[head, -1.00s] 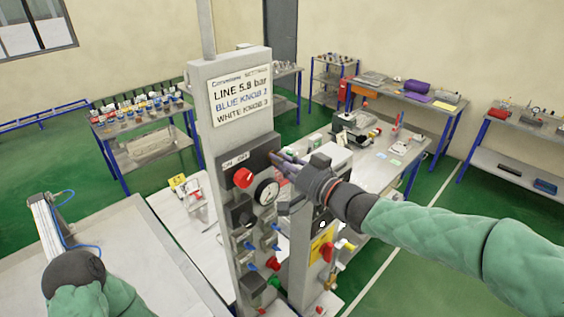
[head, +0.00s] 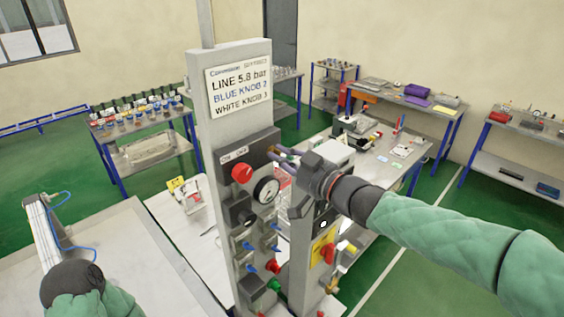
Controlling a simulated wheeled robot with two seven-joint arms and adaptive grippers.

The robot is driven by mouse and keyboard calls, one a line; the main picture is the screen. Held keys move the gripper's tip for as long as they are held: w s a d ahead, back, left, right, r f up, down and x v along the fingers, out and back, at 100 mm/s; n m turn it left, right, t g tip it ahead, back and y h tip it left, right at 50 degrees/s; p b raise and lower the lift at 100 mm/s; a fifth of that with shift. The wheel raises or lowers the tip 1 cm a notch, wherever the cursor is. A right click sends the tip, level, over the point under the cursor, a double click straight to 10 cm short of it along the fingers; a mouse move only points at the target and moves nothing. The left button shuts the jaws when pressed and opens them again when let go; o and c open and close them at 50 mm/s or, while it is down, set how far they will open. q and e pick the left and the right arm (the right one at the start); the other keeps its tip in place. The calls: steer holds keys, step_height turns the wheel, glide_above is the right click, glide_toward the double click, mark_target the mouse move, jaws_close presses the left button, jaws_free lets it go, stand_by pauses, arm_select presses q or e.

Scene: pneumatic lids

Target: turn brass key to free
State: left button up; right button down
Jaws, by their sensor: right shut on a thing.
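The brass key (head: 272,151) shows as a small brass-coloured bit at the upper right of the dark switch block on the grey panel post (head: 232,205). My right gripper (head: 277,152) reaches in from the right and is shut on the key. Its fingers hide most of the key, so I cannot tell the key's angle. A red knob (head: 242,173) under an ON/OFF label (head: 235,154) and a round gauge (head: 266,190) sit just left of and below my fingers. My left arm shows at the lower left, but its fingers are out of sight.
A sign (head: 239,89) tops the post. A second post with a yellow plate (head: 323,246) stands just right. Workbenches stand behind. A grey table (head: 130,262) fills the lower left.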

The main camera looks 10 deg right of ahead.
steer(key=shift+r+n+b, duration=0.15)
steer(key=shift+n+b, duration=1.85)
steer(key=shift+n, duration=3.1)
steer(key=shift+r, duration=0.1)
steer(key=c, duration=1.3)
jaws_free()
steer(key=v, duration=1.2)
